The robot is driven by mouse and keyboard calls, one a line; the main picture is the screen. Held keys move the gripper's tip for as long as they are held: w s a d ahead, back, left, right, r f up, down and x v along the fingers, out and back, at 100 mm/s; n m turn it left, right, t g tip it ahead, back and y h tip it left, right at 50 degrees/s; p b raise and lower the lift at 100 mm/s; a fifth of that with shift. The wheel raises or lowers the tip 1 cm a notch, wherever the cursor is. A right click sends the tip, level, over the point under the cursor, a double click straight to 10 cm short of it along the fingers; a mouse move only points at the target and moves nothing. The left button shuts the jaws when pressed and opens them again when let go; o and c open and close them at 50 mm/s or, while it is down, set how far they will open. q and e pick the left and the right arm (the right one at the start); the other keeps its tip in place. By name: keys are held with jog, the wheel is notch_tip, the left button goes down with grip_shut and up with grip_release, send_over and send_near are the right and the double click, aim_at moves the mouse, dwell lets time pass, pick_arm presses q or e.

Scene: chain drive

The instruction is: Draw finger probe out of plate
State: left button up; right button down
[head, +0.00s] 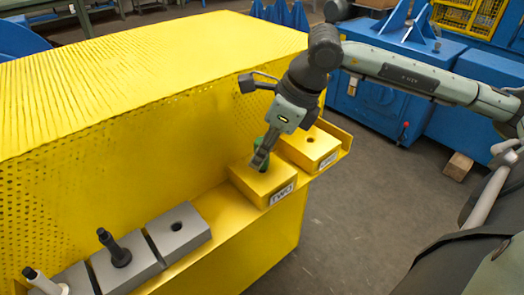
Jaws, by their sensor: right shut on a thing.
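My right gripper (261,160) points down over the yellow plate block (262,190) labelled "TWO", on the yellow ledge. It is shut on the finger probe, which is mostly hidden between the fingers. A small green part shows at the fingers. I cannot tell how deep the probe sits in the block, as the fingers cover the hole. My left gripper is not in view.
A second yellow block (311,150) with an open hole stands just behind right. Front left are a grey block (190,235) with an empty hole, a black peg (115,247) and a white-topped peg (42,280) in grey blocks. The perforated yellow guard (150,130) rises behind the ledge.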

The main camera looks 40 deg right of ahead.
aim_at(257, 138)
jog(key=shift+r+p, duration=1.65)
jog(key=shift+r, duration=3.75)
